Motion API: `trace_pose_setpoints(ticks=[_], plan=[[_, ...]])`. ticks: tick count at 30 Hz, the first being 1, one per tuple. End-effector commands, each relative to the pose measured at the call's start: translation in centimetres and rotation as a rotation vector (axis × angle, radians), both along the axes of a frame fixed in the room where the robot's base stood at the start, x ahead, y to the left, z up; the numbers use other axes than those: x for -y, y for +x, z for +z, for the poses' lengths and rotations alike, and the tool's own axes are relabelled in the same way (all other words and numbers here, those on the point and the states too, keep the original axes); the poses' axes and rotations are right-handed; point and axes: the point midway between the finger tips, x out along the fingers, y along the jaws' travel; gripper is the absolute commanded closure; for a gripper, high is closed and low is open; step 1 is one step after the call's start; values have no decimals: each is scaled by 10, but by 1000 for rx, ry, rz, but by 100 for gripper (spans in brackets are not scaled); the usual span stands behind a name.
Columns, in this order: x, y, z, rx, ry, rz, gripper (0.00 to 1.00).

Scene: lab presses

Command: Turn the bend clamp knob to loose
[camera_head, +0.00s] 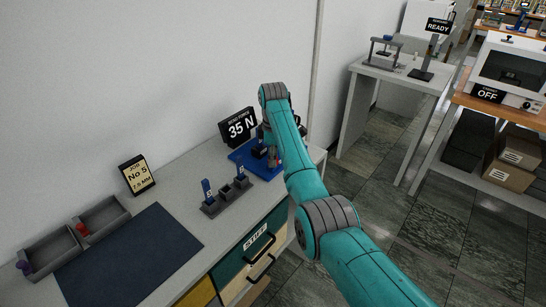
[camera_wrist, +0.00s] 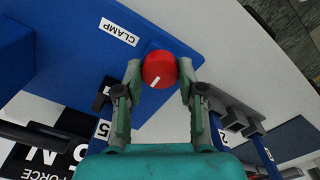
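The red clamp knob (camera_wrist: 159,69) sits on the blue bend fixture (camera_wrist: 160,22), beside a white CLAMP label (camera_wrist: 118,32). A white mark on the knob points to the lower left in the wrist view. My gripper (camera_wrist: 160,76) is open, with one finger on each side of the knob and its tips close to the knob's edge. Whether either tip touches is hard to tell. In the head view my gripper (camera_head: 271,152) is over the blue fixture (camera_head: 246,161) at the bench's far end; my arm hides the knob there.
A 35 N display (camera_head: 239,127) stands behind the fixture. A grey block holder (camera_head: 226,197) with blue numbered pieces is close by on the left. A dark mat (camera_head: 130,257), grey bins (camera_head: 62,252) and a job sign (camera_head: 137,174) are farther left.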

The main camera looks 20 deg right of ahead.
Motion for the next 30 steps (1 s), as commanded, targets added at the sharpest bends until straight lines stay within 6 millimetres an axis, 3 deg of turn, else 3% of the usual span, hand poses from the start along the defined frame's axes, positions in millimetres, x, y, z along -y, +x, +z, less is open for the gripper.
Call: trace_pose_setpoints(ticks=[1, 3, 14, 25, 30], plan=[[0, 0, 0, -1, 0, 0, 51], [0, 0, 0, 0, 0, 0, 36], [0, 0, 4, 1, 0, -1, 36], [0, 1, 56, 2, 0, -1, 36], [0, 0, 71, 0, 0, -1, 36]])
